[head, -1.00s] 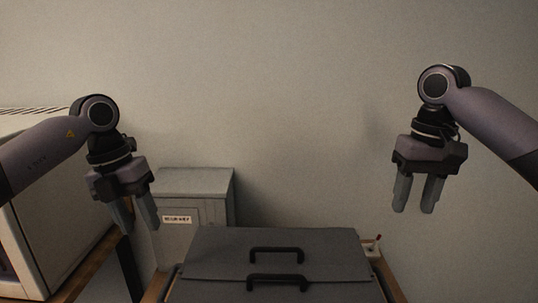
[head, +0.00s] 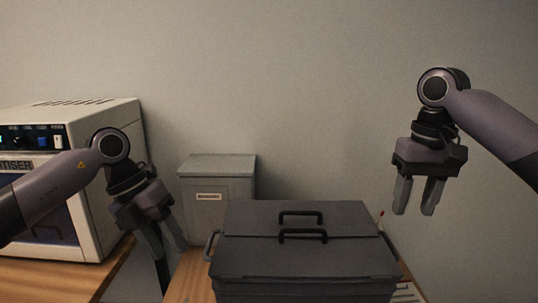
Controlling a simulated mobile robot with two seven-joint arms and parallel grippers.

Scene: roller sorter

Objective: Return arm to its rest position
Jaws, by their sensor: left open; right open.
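My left gripper (head: 163,243) hangs at the left, its fingers pointing down and slightly right. It is open with nothing between its fingers, in front of the gap between the wooden surfaces and left of the dark grey lidded box. My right gripper (head: 415,196) hangs at the upper right, open and empty, its fingers pointing straight down in front of the bare wall. Both grippers appear apart from other things.
The dark grey box (head: 308,262) has a closed lid with two black handles (head: 301,217). A grey labelled cabinet (head: 217,190) stands behind it. A white steriliser-like machine (head: 96,122) stands on the wooden counter (head: 50,279) at left.

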